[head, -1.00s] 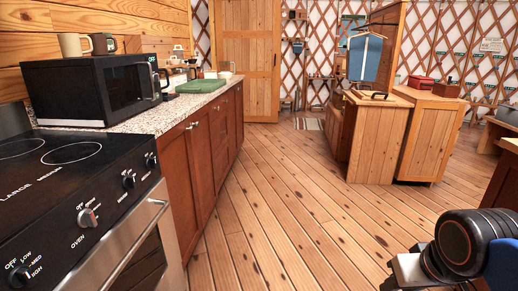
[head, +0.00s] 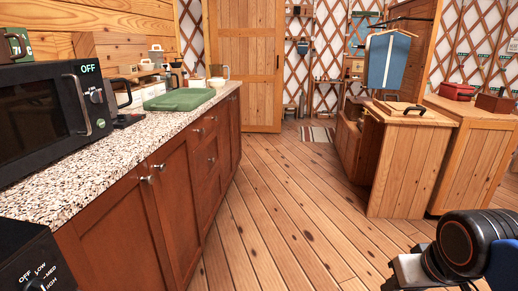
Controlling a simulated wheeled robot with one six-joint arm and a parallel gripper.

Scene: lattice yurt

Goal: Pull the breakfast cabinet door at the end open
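A run of reddish-brown cabinet doors stands along the left under a speckled stone counter. The nearest pair of doors (head: 130,225) has two small round knobs (head: 153,173) close together. Beyond them are drawers (head: 206,160) with knobs, then a narrow door at the far end (head: 235,118). All these doors look shut. No label shows which is the breakfast cabinet. Only part of my arm shows at the lower right, a dark joint with an orange ring, well away from the cabinets. My gripper's fingers are not in view.
The stove corner (head: 35,265) is close at lower left. Wooden cabinets (head: 408,170) stand at right. The plank floor (head: 275,190) between is clear.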

